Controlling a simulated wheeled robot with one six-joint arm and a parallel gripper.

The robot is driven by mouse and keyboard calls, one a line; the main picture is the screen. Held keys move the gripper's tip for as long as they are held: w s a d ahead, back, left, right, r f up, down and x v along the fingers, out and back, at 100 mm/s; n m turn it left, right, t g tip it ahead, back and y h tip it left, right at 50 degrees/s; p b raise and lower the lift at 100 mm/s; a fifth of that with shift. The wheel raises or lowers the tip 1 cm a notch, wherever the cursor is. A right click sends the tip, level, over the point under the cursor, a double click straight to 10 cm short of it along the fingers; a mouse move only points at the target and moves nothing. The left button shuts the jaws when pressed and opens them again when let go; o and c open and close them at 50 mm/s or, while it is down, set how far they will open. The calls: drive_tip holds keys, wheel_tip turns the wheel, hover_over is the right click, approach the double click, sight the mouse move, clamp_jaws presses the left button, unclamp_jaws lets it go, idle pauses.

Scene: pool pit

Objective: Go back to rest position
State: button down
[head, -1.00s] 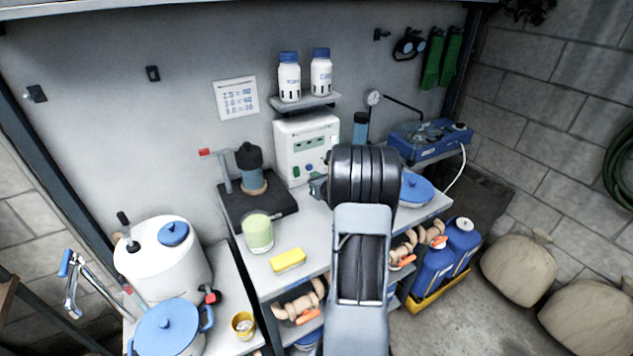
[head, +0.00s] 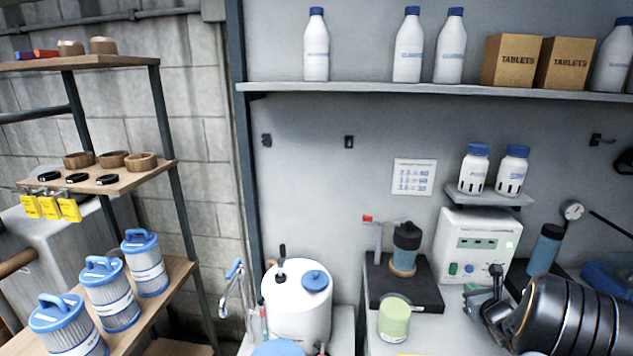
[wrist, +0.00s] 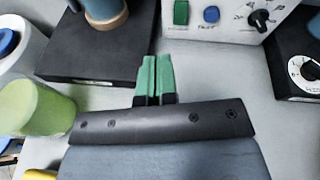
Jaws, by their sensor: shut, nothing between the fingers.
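My gripper (wrist: 155,78) shows in the wrist view with its two green fingers together and nothing between them. It is over the grey bench top, in front of the black base plate (wrist: 95,55) and the white control box (wrist: 225,15). In the head view my gripper (head: 487,303) is at the lower right, in front of the white control box (head: 475,245); its fingertips are hard to make out there. A green cup (head: 394,318) stands left of it; the cup also shows in the wrist view (wrist: 35,108).
A white tank (head: 297,310) stands left of the bench. A wooden rack (head: 120,175) with blue-topped filter cartridges (head: 108,293) is at the far left. A shelf (head: 350,90) holds bottles and tablet boxes. A small shelf (head: 490,197) with two bottles hangs above the control box.

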drive_tip(key=s+a+n+g+y, duration=0.3)
drive_tip(key=s+a+n+g, duration=0.1)
drive_tip(key=a+n, duration=0.5)
drive_tip(key=s+a+n+g+y, duration=0.4)
drive_tip(key=s+a+n, duration=0.1)
drive_tip(key=a+n, duration=0.45)
drive_tip(key=s+a+r+n+g+h, duration=0.1)
drive_tip(key=s+a+r+n+h, duration=0.2)
drive_tip(key=n, duration=0.5)
drive_tip(key=s+a+r+n+g+h, duration=0.1)
drive_tip(key=s+a+r+n+h, duration=0.2)
drive_tip(key=s+a+r+n, duration=0.2)
drive_tip(key=s+a+n, duration=0.3)
drive_tip(key=s, duration=0.1)
drive_tip(key=shift+s+a+r+n+g, duration=0.15)
drive_tip(key=shift+s+a+n+g, duration=0.1)
drive_tip(key=shift+n+g, duration=0.1)
